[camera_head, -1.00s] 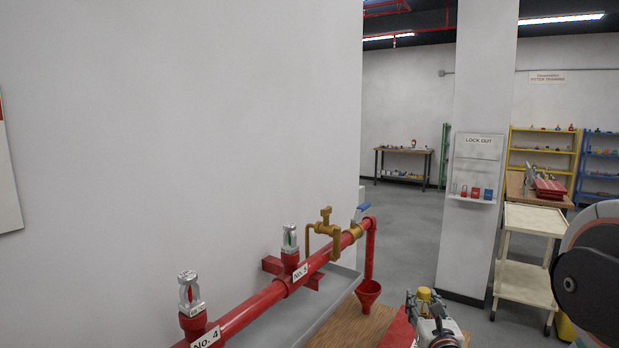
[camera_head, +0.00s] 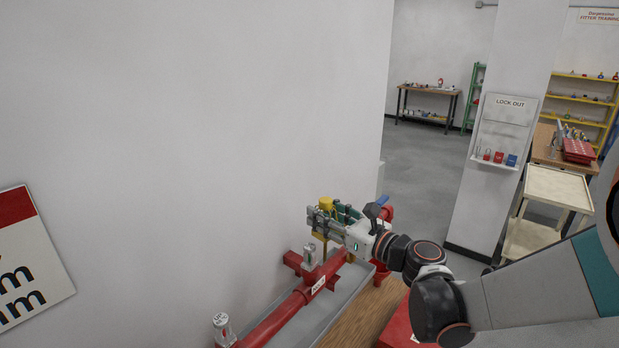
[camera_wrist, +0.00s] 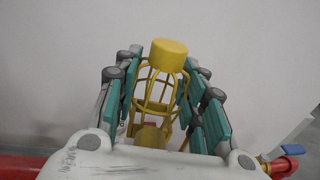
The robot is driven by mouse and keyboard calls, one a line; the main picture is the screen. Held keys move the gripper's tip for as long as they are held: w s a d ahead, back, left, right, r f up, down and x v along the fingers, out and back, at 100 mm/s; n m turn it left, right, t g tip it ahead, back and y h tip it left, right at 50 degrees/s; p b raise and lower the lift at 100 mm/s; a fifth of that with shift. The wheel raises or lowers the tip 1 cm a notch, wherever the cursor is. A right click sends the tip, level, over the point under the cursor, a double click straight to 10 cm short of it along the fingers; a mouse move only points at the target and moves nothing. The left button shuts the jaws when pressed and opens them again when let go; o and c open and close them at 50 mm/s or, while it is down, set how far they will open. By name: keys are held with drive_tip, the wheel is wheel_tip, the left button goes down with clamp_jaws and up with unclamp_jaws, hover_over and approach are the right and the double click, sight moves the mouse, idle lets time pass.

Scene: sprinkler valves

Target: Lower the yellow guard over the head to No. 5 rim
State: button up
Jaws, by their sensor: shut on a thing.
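The yellow guard, a wire cage with a solid round cap, shows in the wrist view (camera_wrist: 169,54) between teal finger pads. Its cap also shows in the head view (camera_head: 326,204). My gripper (camera_head: 327,216) is shut on the guard and holds it upright. The No. 5 sprinkler head (camera_head: 309,256) stands on the red pipe by the No. 5 label (camera_head: 318,284). In the head view, the gripper appears above and slightly right of this head. A yellowish shape behind the cage in the wrist view is unclear.
Another sprinkler head (camera_head: 222,328) stands nearer on the red pipe (camera_head: 270,325). A blue-handled valve (camera_head: 377,206) is close behind my gripper. The white wall (camera_head: 200,150) runs along the left. A grey tray (camera_head: 330,312) lies under the pipe.

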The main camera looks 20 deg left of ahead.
sight(310, 247)
drive_tip(key=s+a+r+g+p, duration=0.1)
drive_tip(key=r, duration=0.1)
drive_tip(key=s+a+r+n+g+y+p, duration=0.1)
drive_tip(key=s+a+r, duration=0.1)
drive_tip(key=shift+a+n, duration=0.1)
drive_tip(key=shift+n, duration=0.2)
drive_tip(key=shift+f+b, duration=0.15)
drive_tip(key=shift+b, duration=0.2)
drive_tip(key=shift+f+b, duration=1.2)
drive_tip(key=shift+f, duration=0.15)
drive_tip(key=shift+f+b, duration=4.55)
drive_tip(key=shift+b, duration=0.05)
idle(0.5)
drive_tip(key=o, duration=1.3)
drive_tip(key=shift+o, duration=0.2)
